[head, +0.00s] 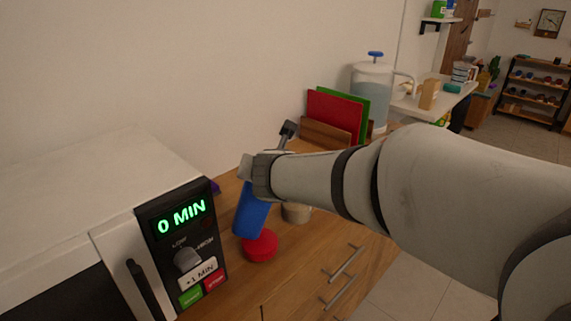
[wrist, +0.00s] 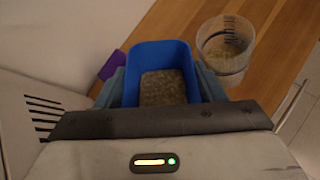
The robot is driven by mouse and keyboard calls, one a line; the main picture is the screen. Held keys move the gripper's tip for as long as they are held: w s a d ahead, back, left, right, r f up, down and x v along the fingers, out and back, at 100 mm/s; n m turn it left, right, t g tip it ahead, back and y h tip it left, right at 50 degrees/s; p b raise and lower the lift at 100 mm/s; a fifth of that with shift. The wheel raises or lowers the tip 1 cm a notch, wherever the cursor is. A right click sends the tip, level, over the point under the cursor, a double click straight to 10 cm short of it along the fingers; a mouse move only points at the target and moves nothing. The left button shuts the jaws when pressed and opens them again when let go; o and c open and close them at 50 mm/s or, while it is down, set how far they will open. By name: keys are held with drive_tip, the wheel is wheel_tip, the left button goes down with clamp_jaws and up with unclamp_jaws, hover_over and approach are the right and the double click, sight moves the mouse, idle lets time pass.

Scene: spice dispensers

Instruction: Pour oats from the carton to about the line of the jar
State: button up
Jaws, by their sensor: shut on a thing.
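My gripper (wrist: 160,88) is shut on the blue carton (wrist: 157,50), with one finger on each side. The carton's open top shows brown oats (wrist: 163,88) inside. In the head view, the carton (head: 250,212) hangs tilted slightly below my gripper, left of the jar. The clear jar (wrist: 226,40) stands on the wooden counter to the right of the carton, apart from it. It has dark marks on its wall and pale oats low inside; the exact level against the line is unclear. In the head view, my arm hides the top of the jar (head: 296,213).
A red round lid (head: 260,246) lies on the counter (wrist: 276,35) near the carton. A microwave (head: 186,240) stands close on the left. Red and green boards (head: 335,115) and a water pitcher (head: 371,90) stand behind. A purple object (wrist: 112,64) lies left of the carton.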

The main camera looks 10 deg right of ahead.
drive_tip(key=shift+w+d+r+m+y+p, duration=0.15)
drive_tip(key=shift+d+r+m+y+p, duration=0.15)
drive_tip(key=shift+d+r+p, duration=0.55)
drive_tip(key=p, duration=0.1)
drive_tip(key=d+f+m+g+y+p, duration=0.1)
drive_tip(key=p, duration=0.1)
drive_tip(key=shift+w+d+f, duration=0.1)
drive_tip(key=shift+w+d, duration=0.15)
drive_tip(key=shift+w, duration=0.15)
drive_tip(key=y+p, duration=0.1)
drive_tip(key=p, duration=0.1)
drive_tip(key=d+m+y+p, duration=0.1)
drive_tip(key=p, duration=0.2)
drive_tip(key=shift+w+r+g, duration=0.2)
drive_tip(key=shift+r+g, duration=0.2)
drive_tip(key=shift+w+d+r+m+y+p, duration=0.1)
drive_tip(key=shift+d+r+m+y+p, duration=0.2)
drive_tip(key=shift+p, duration=0.8)
drive_tip(key=shift+w+d+f+m+g+y+p, duration=0.15)
drive_tip(key=shift+d+f+m+g+y+p, duration=0.15)
drive_tip(key=shift+f+m+y+p, duration=0.5)
drive_tip(key=shift+w+d+r+y+p, duration=0.15)
drive_tip(key=shift+d+r+y+p, duration=0.2)
drive_tip(key=shift+p, duration=1.3)
drive_tip(key=shift+w+d+r+m+y+p, duration=0.15)
drive_tip(key=shift+d+m+y+p, duration=0.25)
drive_tip(key=shift+p, duration=0.4)
drive_tip(key=shift+w+d+m+y+p, duration=0.2)
drive_tip(key=shift+d+p, duration=0.3)
drive_tip(key=shift+p, duration=0.25)
